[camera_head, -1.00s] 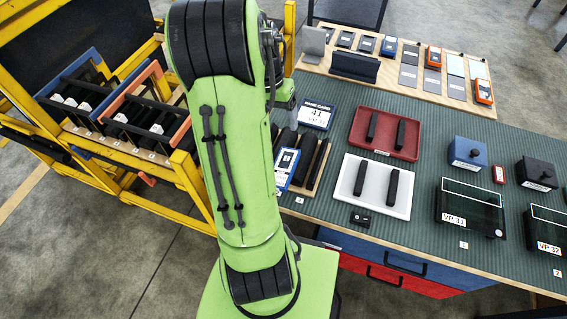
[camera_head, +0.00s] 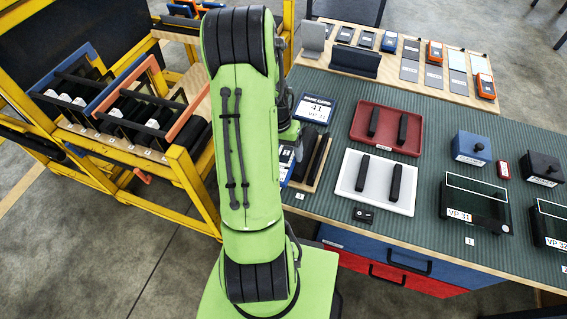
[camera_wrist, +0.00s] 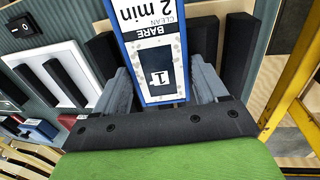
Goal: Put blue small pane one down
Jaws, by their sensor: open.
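The blue small pane one (camera_wrist: 150,50) has a blue frame and a white face reading "BARE", "CLEAN" and "1". It stands between the two grey fingers of my gripper (camera_wrist: 160,88) in the wrist view. The fingers are open, one on each side, and I see no clear grip. Dark bars of a wooden rack (camera_head: 314,178) stand beside the pane at the table's left edge. In the head view the pane (camera_head: 286,164) shows only partly, and my arm hides the gripper.
A white tray (camera_head: 378,202) and a red tray (camera_head: 360,137), each with two black bars, lie right of the rack. The yellow trolley (camera_head: 187,168) with framed panes is close on the left.

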